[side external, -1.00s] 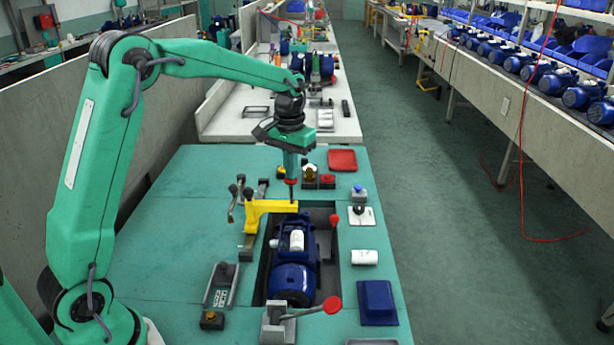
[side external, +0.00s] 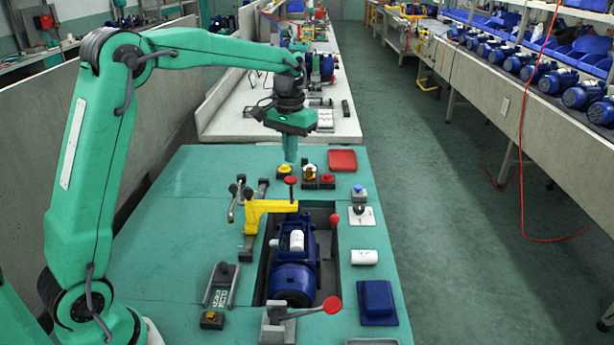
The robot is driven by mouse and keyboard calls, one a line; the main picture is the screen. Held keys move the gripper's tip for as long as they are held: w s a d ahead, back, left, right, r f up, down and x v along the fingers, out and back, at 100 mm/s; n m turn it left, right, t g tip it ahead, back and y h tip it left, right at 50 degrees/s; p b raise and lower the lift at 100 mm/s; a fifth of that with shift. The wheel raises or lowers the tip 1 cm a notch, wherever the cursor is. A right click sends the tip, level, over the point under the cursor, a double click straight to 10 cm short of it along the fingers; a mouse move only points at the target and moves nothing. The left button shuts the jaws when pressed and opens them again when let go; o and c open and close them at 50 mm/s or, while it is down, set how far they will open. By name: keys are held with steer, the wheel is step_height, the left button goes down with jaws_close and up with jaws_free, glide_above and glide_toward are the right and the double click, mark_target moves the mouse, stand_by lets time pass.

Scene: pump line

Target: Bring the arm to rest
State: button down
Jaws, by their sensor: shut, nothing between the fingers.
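My gripper (side external: 290,150) hangs from the green arm over the far part of the teal table (side external: 175,235). Its fingers point down and look shut and empty. They are beyond and above the red-knobbed end of the yellow clamp arm (side external: 265,206), apart from it. The blue pump (side external: 293,278) lies in the recess in the table, with a white cylinder on its top (side external: 297,241).
A red-handled toggle clamp (side external: 278,325) stands at the near edge.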

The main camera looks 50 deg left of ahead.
steer(key=shift+r, duration=0.6)
steer(key=shift+s+d+r, duration=0.2)
steer(key=shift+s+r, duration=0.15)
steer(key=s+d+r+m+t, duration=0.1)
steer(key=s+d+r+t, duration=0.15)
steer(key=s, duration=0.45)
steer(key=s+d+r+m+t, duration=0.1)
steer(key=s+d+r, duration=0.15)
steer(key=s, duration=0.45)
steer(key=s+d+f+m+t, duration=0.1)
steer(key=s+f+t, duration=0.1)
steer(key=s, duration=0.9)
steer(key=shift+s+d+f, duration=0.3)
steer(key=shift+f, duration=0.6)
